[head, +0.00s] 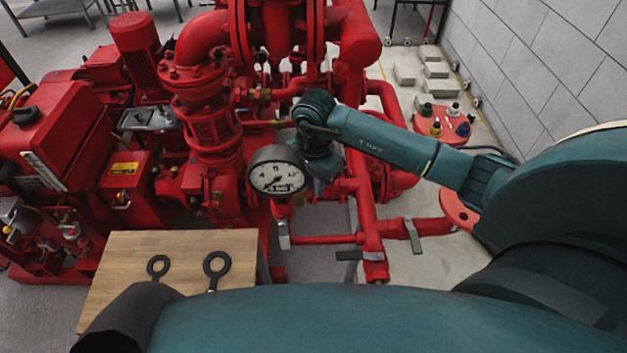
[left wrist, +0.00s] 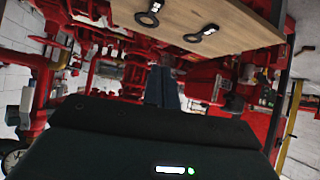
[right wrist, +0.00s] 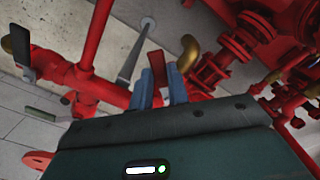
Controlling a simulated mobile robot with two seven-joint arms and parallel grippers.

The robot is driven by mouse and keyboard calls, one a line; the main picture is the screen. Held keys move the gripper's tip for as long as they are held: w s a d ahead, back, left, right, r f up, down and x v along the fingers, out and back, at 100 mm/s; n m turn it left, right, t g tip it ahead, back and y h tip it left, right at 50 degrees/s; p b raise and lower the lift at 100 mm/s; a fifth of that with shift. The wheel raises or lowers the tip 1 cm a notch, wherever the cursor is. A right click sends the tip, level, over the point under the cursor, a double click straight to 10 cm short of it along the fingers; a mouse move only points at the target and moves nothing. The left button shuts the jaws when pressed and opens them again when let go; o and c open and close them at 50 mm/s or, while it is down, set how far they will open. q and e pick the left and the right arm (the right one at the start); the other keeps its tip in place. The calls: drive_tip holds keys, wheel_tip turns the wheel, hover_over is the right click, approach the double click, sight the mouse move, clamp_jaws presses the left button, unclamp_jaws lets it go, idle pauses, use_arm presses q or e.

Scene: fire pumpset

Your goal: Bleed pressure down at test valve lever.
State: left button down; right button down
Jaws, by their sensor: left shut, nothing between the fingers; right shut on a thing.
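A red lever (right wrist: 157,66) stands up between the blue-grey fingers of my right gripper (right wrist: 160,88) in the right wrist view, and the gripper is shut on it. A brass-coloured fitting (right wrist: 188,52) sits close beside it. In the head view my right gripper (head: 325,178) points down among the red pipes, just right of the round pressure gauge (head: 277,171); the lever is hidden there. The gauge has a white face and dark rim; its reading is too small to tell. My left gripper (left wrist: 162,88) is shut and empty in the left wrist view, below the wooden table.
A wooden table (head: 140,250) holds two black ring-ended tools (head: 217,268). Red pipework carries grey levers (head: 412,236), low at right. A red pump and engine set (head: 60,150) fills the left. A block wall (head: 540,70) bounds the right, with grey blocks (head: 436,70) on the floor.

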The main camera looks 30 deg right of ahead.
drive_tip(key=shift+s+d+f+n+b, duration=0.1)
drive_tip(key=shift+d+n+b, duration=0.05)
drive_tip(key=shift+n+b, duration=0.2)
drive_tip(key=shift+s+n, duration=0.2)
drive_tip(key=shift+n, duration=0.05)
drive_tip(key=c, duration=1.3)
unclamp_jaws()
drive_tip(key=shift+c, duration=0.2)
wheel_tip(320, 180, up, 14)
drive_tip(key=b, duration=0.1)
drive_tip(key=shift+f+b, duration=0.25)
drive_tip(key=shift+b, duration=0.1)
drive_tip(key=shift+c, duration=0.2)
